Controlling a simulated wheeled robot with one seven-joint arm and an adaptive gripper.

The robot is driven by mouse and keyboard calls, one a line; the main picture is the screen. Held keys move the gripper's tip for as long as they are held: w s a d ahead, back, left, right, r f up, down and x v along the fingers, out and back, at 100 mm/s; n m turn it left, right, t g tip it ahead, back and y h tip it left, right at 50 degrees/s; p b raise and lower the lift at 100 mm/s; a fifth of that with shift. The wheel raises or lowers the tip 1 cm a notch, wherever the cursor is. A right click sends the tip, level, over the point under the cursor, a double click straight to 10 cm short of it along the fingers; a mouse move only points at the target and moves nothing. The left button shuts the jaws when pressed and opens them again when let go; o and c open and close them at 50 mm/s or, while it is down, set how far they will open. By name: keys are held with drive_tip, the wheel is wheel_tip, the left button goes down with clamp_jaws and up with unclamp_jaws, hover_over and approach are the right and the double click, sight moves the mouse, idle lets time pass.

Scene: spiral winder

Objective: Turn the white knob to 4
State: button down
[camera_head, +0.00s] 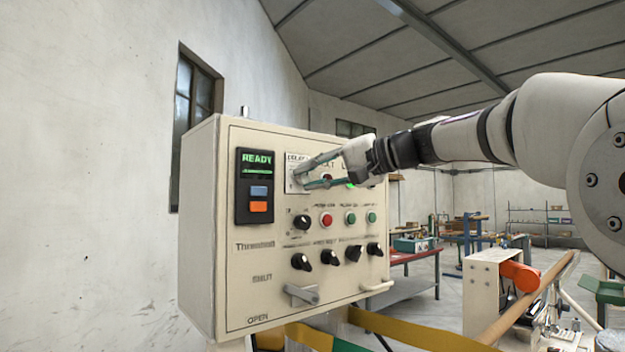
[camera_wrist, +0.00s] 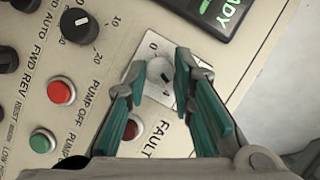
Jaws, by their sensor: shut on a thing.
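The white knob (camera_wrist: 157,70) sits on a pale square plate (camera_head: 291,160) near the top of the beige control box (camera_head: 218,230). In the wrist view a 0 shows on one side of the knob and a 4 on the other. A short dark mark shows on the knob's face, but its exact setting is hard to read. My gripper (camera_wrist: 160,66) has its two green-padded fingers on either side of the knob, shut on it. In the head view the fingers (camera_head: 301,177) reach in from the right and partly cover the knob and plate.
A READY display (camera_head: 257,162) with blue and orange buttons is left of the plate. Below are a red button (camera_head: 326,220), green buttons (camera_head: 351,217) and several black knobs (camera_head: 301,261). A handle (camera_head: 301,294) sticks out low on the box. Benches stand behind at right.

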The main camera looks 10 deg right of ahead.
drive_tip(key=shift+f+m+t+y+b, duration=0.15)
drive_tip(key=shift+m+y+b, duration=0.2)
drive_tip(key=shift+m, duration=0.55)
drive_tip(key=shift+m+t+y+b, duration=0.15)
drive_tip(key=shift+m+y, duration=0.3)
drive_tip(key=shift+m, duration=0.45)
drive_tip(key=c, duration=1.4)
unclamp_jaws()
drive_tip(key=shift+o, duration=0.2)
drive_tip(key=v, duration=1.2)
drive_tip(key=shift+d+f, duration=0.1)
